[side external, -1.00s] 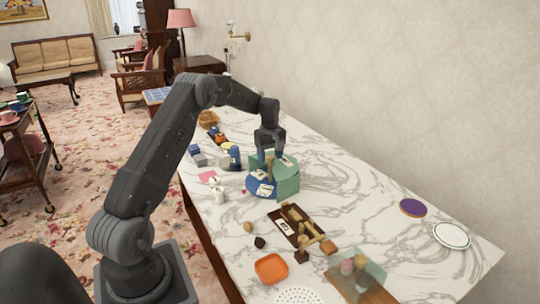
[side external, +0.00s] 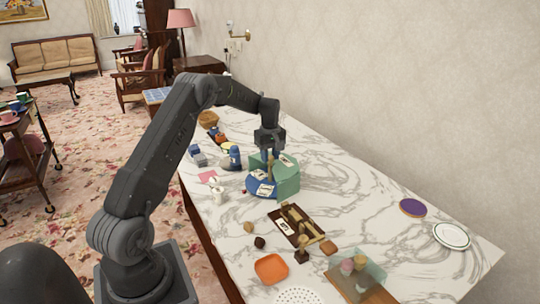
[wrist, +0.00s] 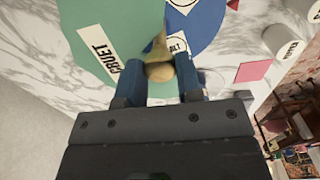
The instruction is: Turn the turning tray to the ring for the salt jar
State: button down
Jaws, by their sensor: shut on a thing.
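The turning tray is a round blue disc (side external: 256,189) with a green raised housing (side external: 289,180) over part of it. White labels lie on both. In the wrist view the label on the green part (wrist: 75,25) reads "CRUET", and a partly hidden label on the blue part (wrist: 205,30) ends in "LT". My gripper (side external: 269,155) is shut on the tan wooden knob (wrist: 160,71), its blue fingers on either side. Small white jars (side external: 218,196) stand left of the tray. One white jar (wrist: 282,42) reads "PEPPER"; I cannot tell which is the salt jar.
A pink card (side external: 207,177) and a dark blue item (side external: 234,158) lie near the tray. A brown board with wooden parts (side external: 296,226), an orange dish (side external: 271,268) and a clear box (side external: 362,275) are in front.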

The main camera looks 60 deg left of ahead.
jog(key=shift+n, duration=7.4)
jog(key=shift+r+n, duration=0.1)
jog(key=shift+n, duration=0.3)
jog(key=c, duration=0.8)
grip_release()
notch_tip(320, 180, up, 14)
jog(key=shift+f, duration=0.15)
